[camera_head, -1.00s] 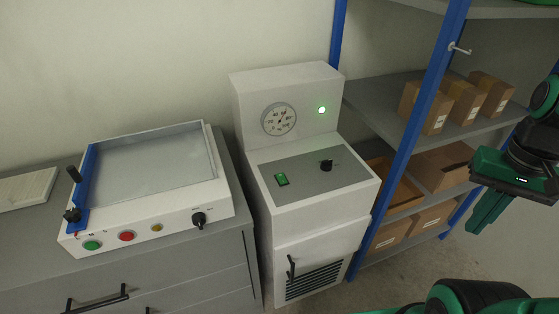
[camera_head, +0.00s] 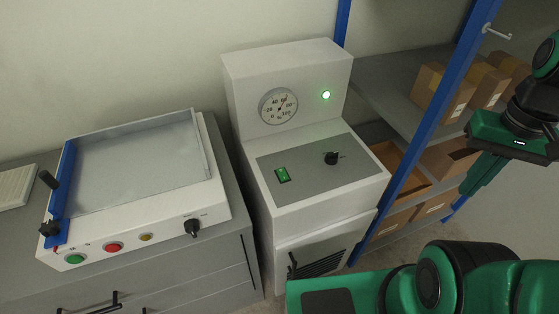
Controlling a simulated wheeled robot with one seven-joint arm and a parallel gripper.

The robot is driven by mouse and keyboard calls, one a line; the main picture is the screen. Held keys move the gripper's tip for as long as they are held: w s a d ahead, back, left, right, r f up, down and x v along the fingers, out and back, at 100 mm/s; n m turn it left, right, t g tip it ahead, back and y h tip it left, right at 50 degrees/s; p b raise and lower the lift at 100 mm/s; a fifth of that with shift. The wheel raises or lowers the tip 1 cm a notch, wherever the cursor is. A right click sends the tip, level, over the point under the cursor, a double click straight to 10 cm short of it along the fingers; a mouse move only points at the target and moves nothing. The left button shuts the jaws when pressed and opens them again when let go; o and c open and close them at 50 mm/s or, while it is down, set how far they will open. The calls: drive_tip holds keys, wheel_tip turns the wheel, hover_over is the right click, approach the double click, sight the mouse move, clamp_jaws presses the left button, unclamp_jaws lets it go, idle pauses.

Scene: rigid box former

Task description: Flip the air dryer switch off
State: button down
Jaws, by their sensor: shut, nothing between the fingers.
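The air dryer (camera_head: 300,217) is a white cabinet in the middle of the head view, with a grey sloped panel. A green rocker switch (camera_head: 283,175) sits at the left of that panel. Its exact tilt is too small to tell. A green lamp (camera_head: 326,95) on the upright back part is lit, beside a round dial gauge (camera_head: 278,106). A black knob (camera_head: 332,158) is to the right of the switch. My gripper (camera_head: 471,188) is at the right, shut and empty, its green fingers pointing down and left. It is well apart from the dryer.
A box-former machine (camera_head: 140,221) with buttons and a black knob stands on a grey drawer cabinet (camera_head: 200,279) at the left. A blue-post shelf (camera_head: 424,110) with several cardboard boxes is behind at the right. My green arm crosses the lower right.

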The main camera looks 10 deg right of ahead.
drive_tip(key=w+a+n, duration=0.4)
drive_tip(key=w+n, duration=0.2)
drive_tip(key=w, duration=0.1)
drive_tip(key=n+t, duration=0.1)
drive_tip(key=n, duration=2)
hover_over(280, 171)
drive_tip(key=s, duration=0.2)
drive_tip(key=shift+d+r, duration=0.25)
drive_tip(key=shift+r, duration=0.15)
drive_tip(key=f, duration=0.4)
drive_tip(key=w+f, duration=0.1)
drive_tip(key=f, duration=0.9)
drive_tip(key=shift+w+a, duration=0.15)
drive_tip(key=shift+w, duration=0.2)
